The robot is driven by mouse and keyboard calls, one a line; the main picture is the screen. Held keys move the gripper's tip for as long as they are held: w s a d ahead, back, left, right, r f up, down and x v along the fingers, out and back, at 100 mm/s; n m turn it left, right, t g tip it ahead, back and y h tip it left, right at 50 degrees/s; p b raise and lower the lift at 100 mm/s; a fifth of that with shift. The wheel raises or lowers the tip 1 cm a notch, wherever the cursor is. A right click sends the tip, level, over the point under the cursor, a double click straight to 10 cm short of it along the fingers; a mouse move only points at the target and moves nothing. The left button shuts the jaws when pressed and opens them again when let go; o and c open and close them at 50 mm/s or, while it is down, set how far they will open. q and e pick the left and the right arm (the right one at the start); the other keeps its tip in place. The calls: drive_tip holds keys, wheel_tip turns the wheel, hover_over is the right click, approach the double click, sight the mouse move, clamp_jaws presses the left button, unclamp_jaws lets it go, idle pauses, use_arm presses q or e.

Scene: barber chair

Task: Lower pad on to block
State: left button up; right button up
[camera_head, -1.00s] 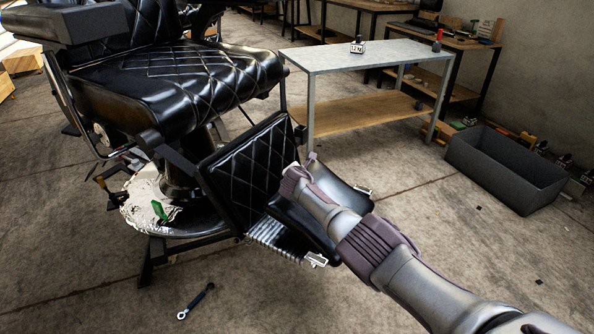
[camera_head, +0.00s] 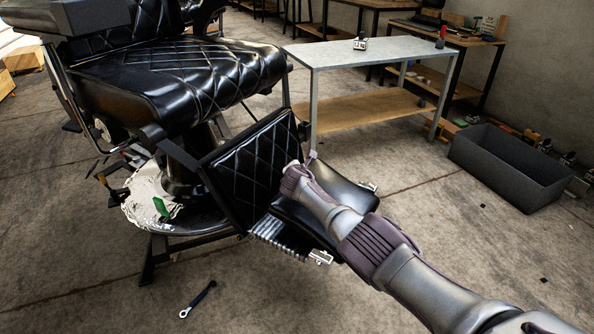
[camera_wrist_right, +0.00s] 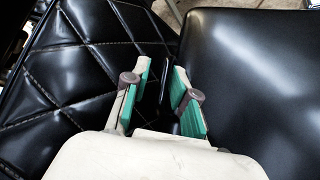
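The smooth black pad (camera_head: 345,195) of the chair's footrest lies nearly flat beside the quilted black panel (camera_head: 250,165). It fills the right side of the right wrist view (camera_wrist_right: 255,75). No separate block can be clearly told; a metal bracket (camera_head: 320,257) shows at the pad's near corner. My right gripper (camera_wrist_right: 160,90) is over the pad's edge beside the quilted panel, its two green-lined fingers apart with a thin dark edge visible between them. In the head view its fingertips are mostly hidden by my own wrist. My left gripper is not in view.
The barber chair (camera_head: 170,75) stands at the left, with a ribbed metal piece (camera_head: 275,232) below the footrest. A wrench-like tool (camera_head: 197,299) lies on the floor. A metal-topped table (camera_head: 370,50) and a dark bin (camera_head: 510,165) stand behind. The front floor is mostly clear.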

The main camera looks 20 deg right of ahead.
drive_tip(key=shift+s+f, duration=0.15)
drive_tip(key=shift+f, duration=0.1)
drive_tip(key=shift+s+a+r, duration=0.1)
drive_tip(key=shift+s+r, duration=0.05)
drive_tip(key=shift+s, duration=0.15)
drive_tip(key=v, duration=1.1)
drive_tip(key=shift+r, duration=0.25)
drive_tip(key=shift+s+f, duration=0.1)
